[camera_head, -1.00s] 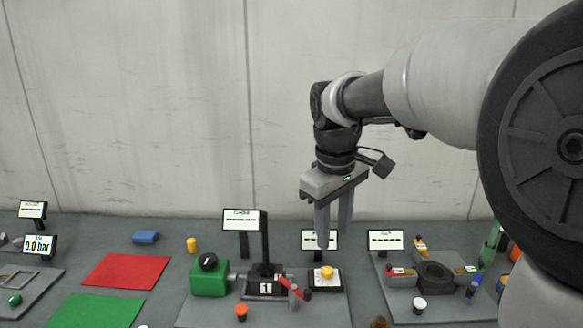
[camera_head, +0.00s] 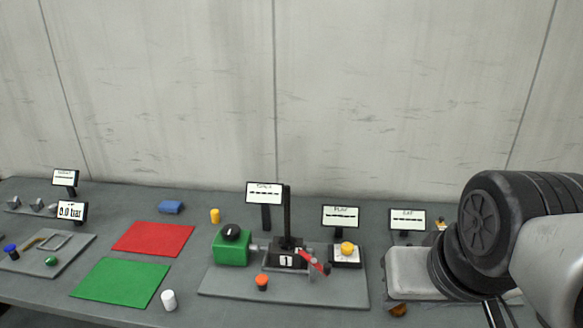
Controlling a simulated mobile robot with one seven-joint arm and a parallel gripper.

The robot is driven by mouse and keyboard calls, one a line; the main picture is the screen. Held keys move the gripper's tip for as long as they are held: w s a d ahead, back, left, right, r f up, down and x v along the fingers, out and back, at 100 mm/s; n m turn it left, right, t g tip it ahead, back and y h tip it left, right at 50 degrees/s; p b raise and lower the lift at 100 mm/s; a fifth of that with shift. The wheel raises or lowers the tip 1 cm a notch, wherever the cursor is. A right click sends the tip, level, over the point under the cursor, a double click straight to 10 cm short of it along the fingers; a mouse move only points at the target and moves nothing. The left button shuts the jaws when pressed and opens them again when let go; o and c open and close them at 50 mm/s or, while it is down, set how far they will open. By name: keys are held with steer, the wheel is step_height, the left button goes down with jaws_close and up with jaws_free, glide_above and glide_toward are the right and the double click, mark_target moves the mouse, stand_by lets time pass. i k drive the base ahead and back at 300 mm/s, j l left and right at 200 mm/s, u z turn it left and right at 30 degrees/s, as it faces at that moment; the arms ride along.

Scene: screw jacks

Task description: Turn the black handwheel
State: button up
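A round black knob or wheel (camera_head: 231,232) with a pale mark sits on top of a green box (camera_head: 230,251), on the left end of the middle grey base plate (camera_head: 225,285). A shaft joins the green box to a black block marked 1 (camera_head: 284,261) with a tall black post. I cannot tell whether this black wheel is the task's handwheel; the right station is mostly hidden by my arm. My arm fills the right edge. A pale grey block joined to its black rings may be my gripper's body, but no fingertips show clearly. Nothing touches the black wheel.
Small signs stand behind.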

mark_target(231, 231)
steer(key=i+j, duration=0.1)
steer(key=j, duration=0.55)
steer(key=i+j, duration=0.1)
steer(key=j, duration=0.6)
steer(key=i+j, duration=0.1)
steer(key=j, duration=0.55)
steer(key=i+z, duration=0.05)
